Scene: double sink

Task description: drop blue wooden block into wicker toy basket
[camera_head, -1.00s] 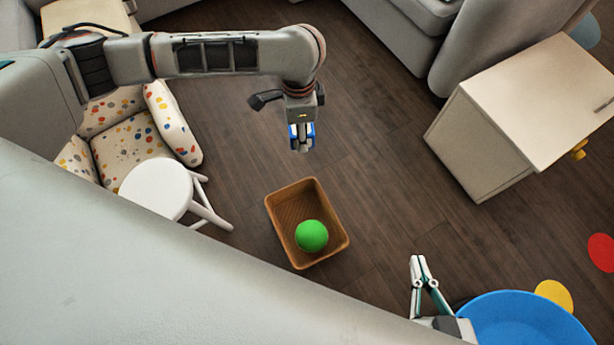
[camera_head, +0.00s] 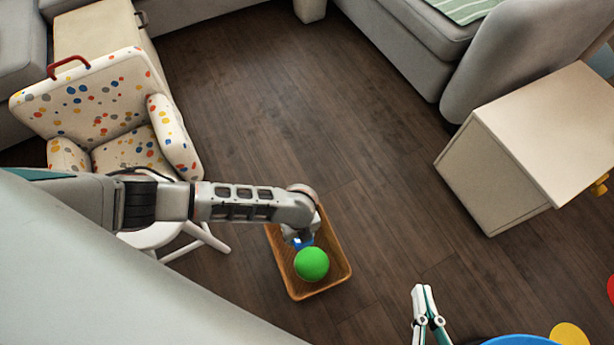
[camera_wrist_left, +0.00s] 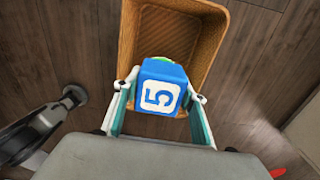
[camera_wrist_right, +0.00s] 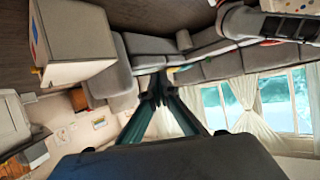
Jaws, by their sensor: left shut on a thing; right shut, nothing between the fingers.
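The blue wooden block (camera_wrist_left: 160,88) has a white face with a blue 5. My left gripper (camera_wrist_left: 160,98) is shut on it, one finger on each side. In the head view only a small part of the block (camera_head: 302,243) shows below my left wrist. The wicker toy basket (camera_head: 342,272) is on the floor under the block, and it fills the upper middle of the left wrist view (camera_wrist_left: 207,50). A green ball (camera_head: 312,264) shows at the basket; the block mostly hides it in the left wrist view. My right gripper (camera_head: 423,288) is shut and empty, away from the basket.
A white stool (camera_head: 205,238) stands left of the basket, partly behind my left arm. A spotted armchair (camera_head: 130,125) is behind it. A pale cabinet (camera_head: 500,170) stands at the right. A blue round thing (camera_head: 520,341) is at the bottom edge. Dark floor behind the basket is clear.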

